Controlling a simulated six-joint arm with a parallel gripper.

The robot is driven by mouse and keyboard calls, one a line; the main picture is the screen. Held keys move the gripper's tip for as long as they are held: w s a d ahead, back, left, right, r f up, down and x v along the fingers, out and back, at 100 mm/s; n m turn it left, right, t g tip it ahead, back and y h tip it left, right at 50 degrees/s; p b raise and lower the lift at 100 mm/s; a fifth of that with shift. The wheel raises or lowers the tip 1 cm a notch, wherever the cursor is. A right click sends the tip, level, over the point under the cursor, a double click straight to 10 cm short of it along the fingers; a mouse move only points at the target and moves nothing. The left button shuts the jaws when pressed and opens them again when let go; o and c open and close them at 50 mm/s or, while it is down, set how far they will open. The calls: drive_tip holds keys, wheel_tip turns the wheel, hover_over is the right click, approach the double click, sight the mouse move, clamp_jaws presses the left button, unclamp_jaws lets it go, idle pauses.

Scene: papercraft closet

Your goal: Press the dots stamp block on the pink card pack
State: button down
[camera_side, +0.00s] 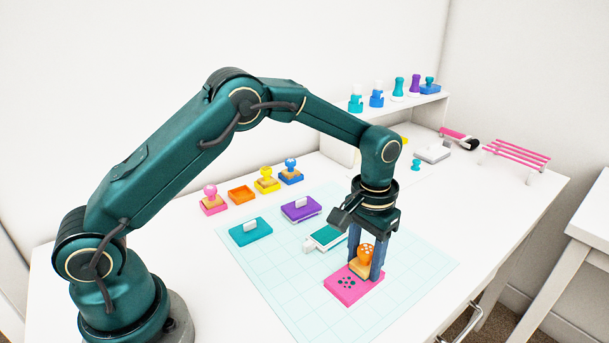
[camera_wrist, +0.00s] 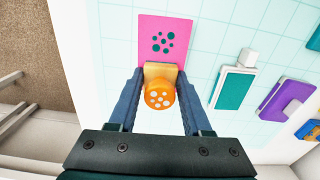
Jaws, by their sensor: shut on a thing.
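The dots stamp block, with an orange knob marked with white dots (camera_side: 366,252) and a tan base, is upright between the fingers of my gripper (camera_side: 364,272). My gripper is shut on it; it also shows in the wrist view (camera_wrist: 160,98). The pink card pack (camera_side: 345,297) lies on the cutting mat, with a cluster of dark teal dots printed on its face. In the wrist view the stamp's base overlaps the near edge of the pink card pack (camera_wrist: 148,25), beside the printed dots. I cannot tell whether the base touches the card. Its underside is hidden.
A light gridded mat (camera_side: 290,300) covers the front work area. A teal pad (camera_side: 250,232), a purple pad (camera_side: 301,209) and a green-and-white pad (camera_side: 325,238) lie behind. A shelf (camera_side: 405,103) holds several small items.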

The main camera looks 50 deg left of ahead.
drive_tip(key=shift+r, duration=3.05)
drive_tip(key=shift+s+a, duration=0.25)
drive_tip(key=shift+s, duration=0.7)
drive_tip(key=shift+s+a, duration=0.3)
drive_tip(key=shift+s, duration=0.7)
drive_tip(key=shift+s+a, duration=0.25)
drive_tip(key=shift+s, duration=0.7)
drive_tip(key=shift+a, duration=0.1)
